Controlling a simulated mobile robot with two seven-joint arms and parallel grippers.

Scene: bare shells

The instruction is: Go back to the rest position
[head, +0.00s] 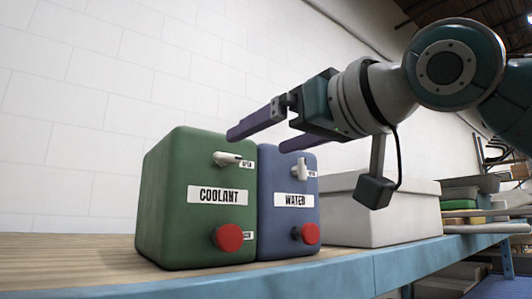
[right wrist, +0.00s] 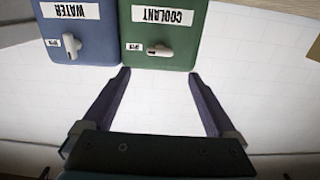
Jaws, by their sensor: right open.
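My right gripper (head: 260,133) is open and empty, raised in front of the upper part of the two tanks in the head view. Its purple fingers also show wide apart in the right wrist view (right wrist: 160,75), with bare wall seen between them. The green COOLANT tank (head: 172,205) and the blue WATER tank (head: 285,220) stand side by side on the bench. Each has a pale valve handle near the top and a red knob low on the front. In the right wrist view, the coolant tank (right wrist: 175,40) and water tank (right wrist: 85,38) appear upside down. My left gripper is not in view.
The wooden bench (head: 75,255) has a blue front edge (head: 340,283). A grey box (head: 345,230) stands right of the tanks, with stacked trays (head: 470,190) farther right. A white block wall (head: 70,110) rises behind. The bench left of the tanks is clear.

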